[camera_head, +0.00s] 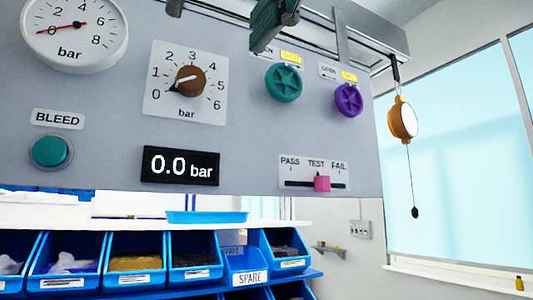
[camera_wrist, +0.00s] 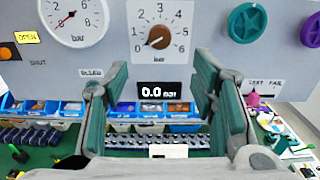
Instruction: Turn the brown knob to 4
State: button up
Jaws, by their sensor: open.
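The brown knob (camera_head: 190,81) sits on a white square dial (camera_head: 160,110) marked 0 to 6 bar, on the grey panel. Its pointer is at 0. The knob also shows in the wrist view (camera_wrist: 158,37), above and between my fingers. My gripper (camera_wrist: 160,85) is open and empty, its two green-padded fingers apart in front of the panel. In the head view only a dark green part of it (camera_head: 268,25) shows at the top, right of the dial. My gripper is apart from the knob.
A gauge (camera_head: 73,32) reads about 0. A display (camera_head: 180,166) reads 0.0 bar. A teal button (camera_head: 51,151), green knob (camera_head: 284,83), purple knob (camera_head: 349,100) and pink slider (camera_head: 322,183) are on the panel. Blue bins (camera_head: 135,278) stand below.

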aim_at(192, 79)
jog(key=p+x, duration=0.1)
jog(key=x, duration=1.1)
jog(key=shift+w, duration=0.2)
jog(key=c, duration=1.1)
